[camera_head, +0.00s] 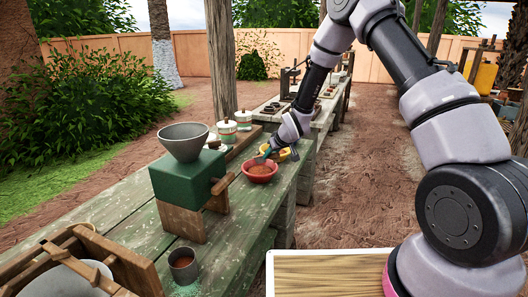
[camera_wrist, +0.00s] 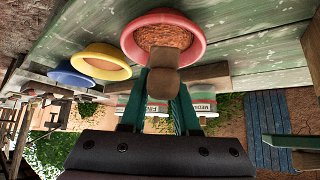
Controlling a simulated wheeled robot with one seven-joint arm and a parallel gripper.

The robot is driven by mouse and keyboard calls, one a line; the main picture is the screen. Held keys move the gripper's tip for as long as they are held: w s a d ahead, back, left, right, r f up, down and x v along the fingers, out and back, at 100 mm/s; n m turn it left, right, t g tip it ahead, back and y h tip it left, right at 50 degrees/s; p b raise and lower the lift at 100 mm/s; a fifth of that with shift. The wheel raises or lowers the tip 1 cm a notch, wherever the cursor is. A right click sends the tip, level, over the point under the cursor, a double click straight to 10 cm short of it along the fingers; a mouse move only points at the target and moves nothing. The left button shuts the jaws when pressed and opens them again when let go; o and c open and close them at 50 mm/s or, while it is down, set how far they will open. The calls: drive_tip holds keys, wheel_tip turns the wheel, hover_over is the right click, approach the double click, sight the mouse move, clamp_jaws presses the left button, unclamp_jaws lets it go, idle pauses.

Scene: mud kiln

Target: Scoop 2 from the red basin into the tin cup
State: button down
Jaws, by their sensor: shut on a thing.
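The red basin (camera_head: 261,179) stands on the green plank bench and holds brown grounds. It also shows at the top of the wrist view (camera_wrist: 129,37). My gripper (camera_head: 267,151) is at the basin's far side. In the wrist view its teal fingers (camera_wrist: 160,108) are shut on a brown scoop (camera_wrist: 164,82), which reaches over the basin's near rim. The scoop's far end is at the grounds; whether it carries any I cannot tell. The tin cup (camera_head: 184,271) stands upright nearer the camera on the bench, with reddish-brown material inside.
A green mill (camera_head: 180,181) with a grey funnel (camera_head: 184,141) and a wooden side handle stands between cup and basin. A yellow basin (camera_wrist: 101,71) and a blue basin (camera_wrist: 70,79) are beside the red one. Lidded canisters (camera_head: 227,133) stand behind. A wooden frame (camera_head: 113,271) is at lower left.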

drive_tip(key=shift+w+a, duration=0.2)
drive_tip(key=shift+a, duration=0.2)
drive_tip(key=shift+s+d+r+t+y, duration=0.2)
drive_tip(key=shift+s+t+y, duration=0.15)
drive_tip(key=shift+t, duration=0.25)
drive_tip(key=shift+s+d+r+t+y, duration=0.1)
drive_tip(key=shift+s+d+t+y, duration=0.1)
drive_tip(key=shift+t+y, duration=0.35)
drive_tip(key=shift+s+d+r+t+y, duration=0.2)
drive_tip(key=shift+s+t+y, duration=0.1)
drive_tip(key=shift+t, duration=0.25)
drive_tip(key=shift+s+d+r+t+y, duration=0.15)
drive_tip(key=shift+t+y, duration=0.15)
drive_tip(key=shift+t, duration=0.2)
